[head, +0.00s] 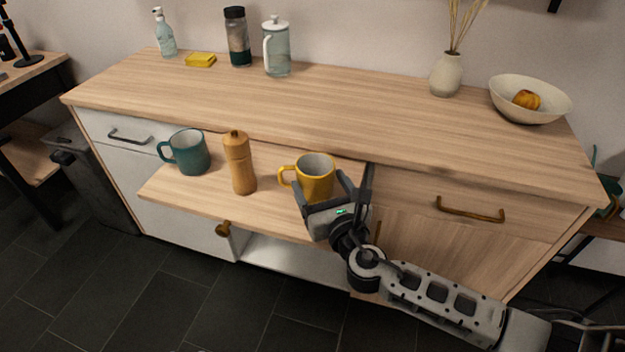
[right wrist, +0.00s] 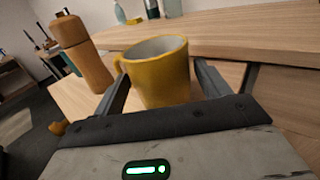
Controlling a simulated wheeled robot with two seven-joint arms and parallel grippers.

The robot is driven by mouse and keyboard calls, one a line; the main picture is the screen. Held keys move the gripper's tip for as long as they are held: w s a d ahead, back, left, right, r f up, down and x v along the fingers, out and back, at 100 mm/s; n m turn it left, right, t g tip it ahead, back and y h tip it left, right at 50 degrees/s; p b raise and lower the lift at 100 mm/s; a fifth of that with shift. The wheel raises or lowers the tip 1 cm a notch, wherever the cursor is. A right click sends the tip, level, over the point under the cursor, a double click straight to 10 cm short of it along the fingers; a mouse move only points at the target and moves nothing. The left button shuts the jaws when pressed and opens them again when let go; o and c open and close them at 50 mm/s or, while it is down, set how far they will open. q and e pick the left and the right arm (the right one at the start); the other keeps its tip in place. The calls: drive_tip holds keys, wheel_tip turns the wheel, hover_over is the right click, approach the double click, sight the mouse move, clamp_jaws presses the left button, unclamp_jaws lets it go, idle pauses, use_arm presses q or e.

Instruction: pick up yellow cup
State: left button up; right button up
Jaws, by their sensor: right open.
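The yellow cup (head: 316,175) stands upright on a pull-out wooden board (head: 205,198) below the counter, its handle toward the left. My right gripper (head: 326,190) is open at the front of the cup, its fingers reaching along both sides. In the right wrist view the cup (right wrist: 160,74) sits between the two spread fingers (right wrist: 166,88), with its handle close to the left finger. I cannot tell whether either finger touches it. My left gripper is not in view.
A wooden pepper mill (head: 239,163) and a teal mug (head: 189,152) stand left of the cup on the board. The counter (head: 340,105) above holds a soap bottle, sponge, tumbler, glass pitcher (head: 277,50), vase and a bowl (head: 530,99). Its edge overhangs just behind the cup.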

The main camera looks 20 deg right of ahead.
sight(310, 166)
drive_tip(key=w, duration=0.3)
drive_tip(key=shift+w+a+f, duration=0.1)
drive_tip(key=shift+w+a, duration=0.05)
drive_tip(key=shift+w, duration=0.1)
drive_tip(key=c, duration=0.9)
